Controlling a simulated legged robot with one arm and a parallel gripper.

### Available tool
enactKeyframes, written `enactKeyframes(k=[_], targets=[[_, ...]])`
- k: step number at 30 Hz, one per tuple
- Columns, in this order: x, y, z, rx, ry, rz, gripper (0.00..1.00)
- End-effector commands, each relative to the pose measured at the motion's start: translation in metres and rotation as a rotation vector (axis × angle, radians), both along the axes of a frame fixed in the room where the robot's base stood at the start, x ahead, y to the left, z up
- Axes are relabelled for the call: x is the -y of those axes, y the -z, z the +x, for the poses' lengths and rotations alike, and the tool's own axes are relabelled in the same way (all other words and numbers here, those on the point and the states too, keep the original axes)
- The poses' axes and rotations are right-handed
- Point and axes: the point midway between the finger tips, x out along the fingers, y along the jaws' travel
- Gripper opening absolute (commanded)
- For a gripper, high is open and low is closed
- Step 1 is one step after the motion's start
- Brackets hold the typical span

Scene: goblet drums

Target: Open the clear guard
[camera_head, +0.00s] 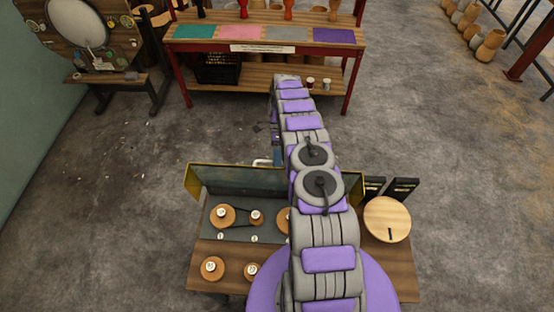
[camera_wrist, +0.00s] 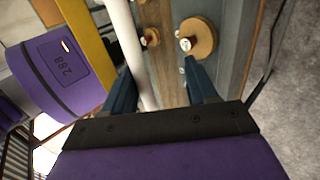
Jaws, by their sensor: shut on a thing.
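The clear guard (camera_head: 240,182) is a see-through panel with yellow ends along the far side of the wooden bench. It looks raised at a tilt, but its exact angle is unclear. Its white handle (camera_head: 262,162) shows on the far edge, just left of my arm. In the wrist view, the white handle bar (camera_wrist: 126,45) runs between the blue fingers of my gripper (camera_wrist: 153,78), which is shut on it. A yellow guard edge (camera_wrist: 85,40) lies left of the bar. In the head view my arm hides most of the gripper and the guard's middle.
Wooden pulleys with numbered caps (camera_head: 222,216) sit on the bench (camera_head: 232,252). A round wooden disc (camera_head: 387,220) is at its right. Beyond stands a red-framed shelf table (camera_head: 350,75) with coloured mats. The floor (camera_head: 120,190) left of the bench is clear.

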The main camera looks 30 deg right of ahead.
Motion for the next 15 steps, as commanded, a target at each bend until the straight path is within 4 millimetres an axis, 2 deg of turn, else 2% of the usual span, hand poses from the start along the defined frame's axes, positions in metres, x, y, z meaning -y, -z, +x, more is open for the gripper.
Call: enactKeyframes(k=[15], targets=[[-0.0006, -0.0061, -0.0002, 0.006, 0.000, -0.003, 0.42]])
